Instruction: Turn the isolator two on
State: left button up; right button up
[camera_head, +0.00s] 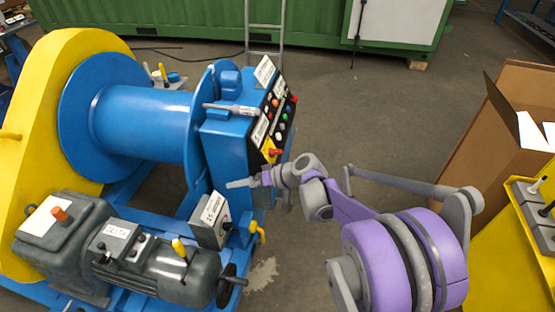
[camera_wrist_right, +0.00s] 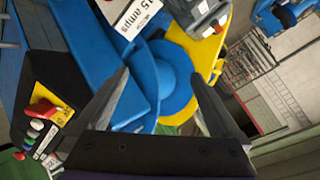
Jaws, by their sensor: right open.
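A red rotary switch on a yellow plate (camera_head: 271,151) sits low on the blue cabinet's sloping control panel, and it also shows at the left of the right wrist view (camera_wrist_right: 46,110). No readable label tells me whether it is isolator two. My right gripper (camera_head: 258,187) is just below this switch, in front of the blue cabinet (camera_head: 228,145). In the right wrist view the gripper's fingers (camera_wrist_right: 158,78) are spread with nothing held between them; blue bodywork is behind. The switch lies left of the fingers, apart from them. My left gripper is out of view.
Several coloured buttons (camera_head: 283,115) line the panel above the switch. A grey box with a white label (camera_head: 212,212) and a yellow-handled lever (camera_head: 257,232) stand below my gripper. A grey motor (camera_head: 160,268) is at lower left. Open floor lies right of the cabinet.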

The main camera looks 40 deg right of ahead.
jog(key=w+d+f+m+t+b, duration=0.1)
jog(key=w+d+f+t+b, duration=0.15)
jog(key=d, duration=0.45)
jog(key=w+d+f+t+b, duration=0.1)
jog(key=w+d+f, duration=0.25)
jog(key=d, duration=0.25)
jog(key=m+t+h+b, duration=0.1)
jog(key=t+b, duration=0.3)
send_near(279, 151)
jog(key=b+x, duration=0.1)
jog(key=x, duration=0.9)
jog(key=shift+a, duration=0.15)
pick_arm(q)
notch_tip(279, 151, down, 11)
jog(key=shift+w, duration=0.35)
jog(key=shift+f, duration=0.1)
pick_arm(e)
jog(key=c, duration=1.2)
